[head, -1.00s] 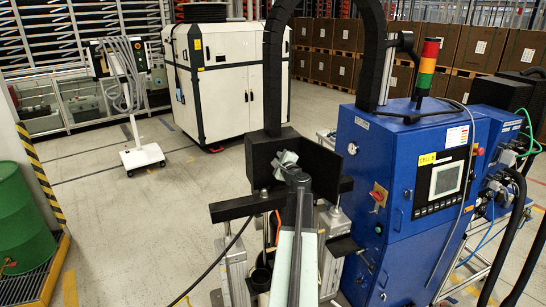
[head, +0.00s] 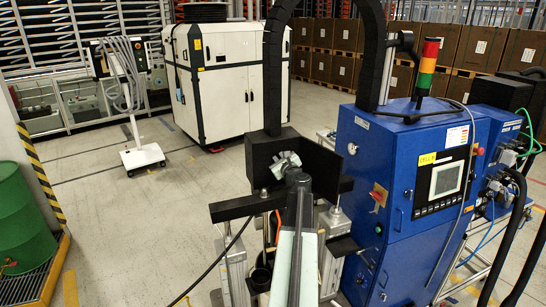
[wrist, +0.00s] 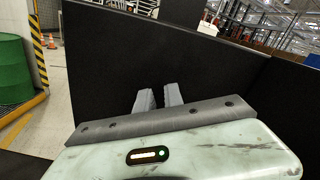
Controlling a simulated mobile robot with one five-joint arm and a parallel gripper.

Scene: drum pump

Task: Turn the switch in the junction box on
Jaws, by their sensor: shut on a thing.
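My gripper (head: 287,159) is in front of an open black box-like housing (head: 322,160) at the middle of the head view. In the wrist view its two grey fingers (wrist: 159,97) point at a black panel (wrist: 110,70), with a narrow gap between them. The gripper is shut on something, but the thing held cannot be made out. No switch is visible at the fingertips, and I cannot tell whether the black housing is the junction box. A red rotary switch on a yellow plate (head: 378,195) sits on the blue cabinet (head: 365,150), right of my gripper.
Black walls stand close ahead and to the right in the wrist view. A thick black hose (head: 272,80) arches above the housing. A green drum (head: 22,215) stands at the left, a white cabinet (head: 215,85) behind. Floor (head: 130,225) left of my arm is clear.

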